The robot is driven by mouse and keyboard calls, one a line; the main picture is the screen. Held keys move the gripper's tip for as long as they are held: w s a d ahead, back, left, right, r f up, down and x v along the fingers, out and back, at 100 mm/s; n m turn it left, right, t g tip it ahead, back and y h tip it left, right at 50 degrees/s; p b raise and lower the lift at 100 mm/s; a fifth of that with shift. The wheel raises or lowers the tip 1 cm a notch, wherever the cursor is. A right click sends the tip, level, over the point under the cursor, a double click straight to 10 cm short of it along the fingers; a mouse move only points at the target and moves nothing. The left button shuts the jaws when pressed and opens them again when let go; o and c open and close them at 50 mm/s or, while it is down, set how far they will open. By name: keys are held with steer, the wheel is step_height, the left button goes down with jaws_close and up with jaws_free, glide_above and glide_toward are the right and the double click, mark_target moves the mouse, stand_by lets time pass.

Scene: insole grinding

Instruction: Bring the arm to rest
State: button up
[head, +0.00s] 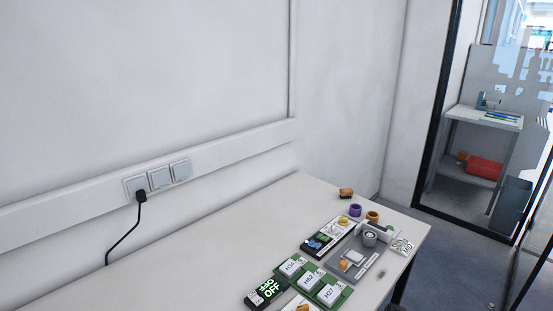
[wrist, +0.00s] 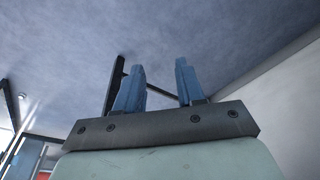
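My gripper (wrist: 158,82) shows in the wrist view with its two blue fingers apart and nothing between them. Behind the fingers are a grey-blue surface and dark bars, with no bench object near the fingertips. My gripper and arm are not clearly visible in the head view, so I cannot tell there where the gripper is relative to the table (head: 190,255).
The table's right end holds a grey grinding fixture (head: 345,266), a green tray with white labelled blocks (head: 328,293), a black device reading OFF (head: 267,291), and purple (head: 355,210) and orange (head: 373,216) rings. The table's left part is clear. A wall lies behind.

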steer(key=s+a+f+g, duration=0.1)
steer(key=s+a+g, duration=0.2)
steer(key=s+a, duration=0.4)
steer(key=s+a+f+g, duration=0.2)
steer(key=s+a, duration=0.6)
steer(key=s, duration=1.1)
steer(key=s+a+f+g, duration=0.1)
steer(key=s+a+g, duration=0.3)
steer(key=s, duration=0.9)
steer(key=a, duration=0.3)
steer(key=shift+a+f+h, duration=0.3)
steer(key=shift+f, duration=0.1)
